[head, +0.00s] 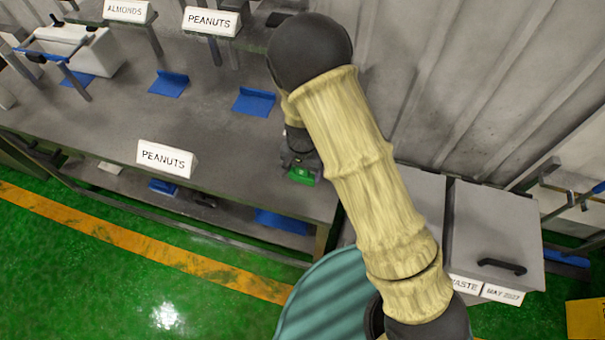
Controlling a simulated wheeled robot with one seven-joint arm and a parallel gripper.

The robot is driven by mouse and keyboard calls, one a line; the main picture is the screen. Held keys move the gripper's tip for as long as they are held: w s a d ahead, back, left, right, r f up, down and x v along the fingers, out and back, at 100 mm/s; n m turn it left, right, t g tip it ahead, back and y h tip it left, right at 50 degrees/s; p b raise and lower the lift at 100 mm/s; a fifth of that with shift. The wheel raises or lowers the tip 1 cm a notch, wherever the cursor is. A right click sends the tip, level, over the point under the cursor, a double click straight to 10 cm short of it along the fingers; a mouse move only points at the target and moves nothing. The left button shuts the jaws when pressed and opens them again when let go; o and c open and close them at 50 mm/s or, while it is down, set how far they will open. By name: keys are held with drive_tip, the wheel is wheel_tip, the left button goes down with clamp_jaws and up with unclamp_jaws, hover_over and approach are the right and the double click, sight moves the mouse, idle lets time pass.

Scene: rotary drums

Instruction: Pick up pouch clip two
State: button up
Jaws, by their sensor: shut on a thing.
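My gripper (297,160) is at the right end of the grey workbench (225,135), partly hidden behind my own arm. It is shut on a small green piece (302,176) with a pale mark, which looks like pouch clip two. The mark is too small to read. The green piece shows just below the fingers, in front of the bench top's right end. I cannot tell whether it touches the bench.
Blue pieces (254,101) lie on the bench top, with more on the lower shelf. A PEANUTS sign (166,158) stands at the bench's front edge. A white box (70,48) is at the far left. Grey lidded bins (492,235) stand right of my arm.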

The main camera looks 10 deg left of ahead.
wheel_tip(320, 180, up, 8)
drive_tip(key=shift+f+b, duration=0.25)
drive_tip(key=shift+b, duration=0.2)
